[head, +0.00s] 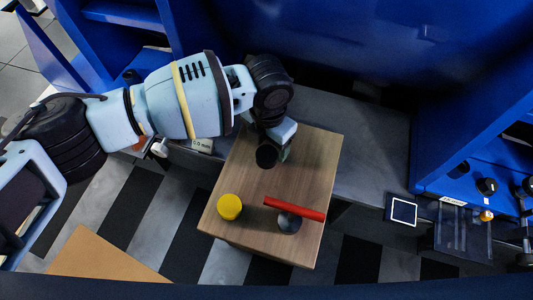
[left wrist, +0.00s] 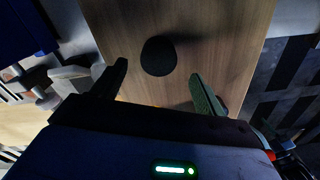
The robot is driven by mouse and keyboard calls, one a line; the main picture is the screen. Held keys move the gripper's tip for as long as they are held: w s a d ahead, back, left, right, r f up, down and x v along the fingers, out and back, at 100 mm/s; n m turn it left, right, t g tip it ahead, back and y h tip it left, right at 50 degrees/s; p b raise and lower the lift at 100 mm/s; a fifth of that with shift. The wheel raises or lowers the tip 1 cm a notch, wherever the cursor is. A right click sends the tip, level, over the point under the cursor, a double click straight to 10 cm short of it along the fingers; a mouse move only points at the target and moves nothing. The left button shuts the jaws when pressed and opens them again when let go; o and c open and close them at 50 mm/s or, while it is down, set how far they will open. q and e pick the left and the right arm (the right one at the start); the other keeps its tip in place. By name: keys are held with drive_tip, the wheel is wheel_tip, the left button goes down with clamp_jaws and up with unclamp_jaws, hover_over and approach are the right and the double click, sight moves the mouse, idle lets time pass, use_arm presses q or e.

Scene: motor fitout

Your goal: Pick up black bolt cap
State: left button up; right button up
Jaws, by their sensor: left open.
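The black bolt cap (head: 266,157) is a small dark round piece on the far part of the wooden board. It also shows in the left wrist view (left wrist: 158,55) as a black disc on the wood. My left gripper (head: 280,150) is over the far part of the board, close beside the cap in the head view. In the left wrist view my left gripper (left wrist: 160,76) is open, its two fingers apart, with the cap beyond and between the fingertips. Nothing shows held. The height gap to the cap cannot be told. My right gripper is not in view.
The wooden board (head: 245,175) also bears a yellow round cap (head: 229,207) at its near left and a red bar (head: 294,208) over a dark round base (head: 289,223) at its near right. Blue shelving (head: 460,110) stands at the right. The board's middle is clear.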

sight(268, 152)
use_arm(q)
drive_tip(key=f+b, duration=0.2)
drive_tip(key=f, duration=0.2)
drive_tip(key=shift+w+f, duration=0.2)
drive_tip(key=shift+f+b, duration=0.35)
drive_tip(key=shift+f, duration=0.05)
drive_tip(key=shift+r, duration=0.1)
drive_tip(key=shift+c, duration=0.3)
drive_tip(key=c, duration=0.9)
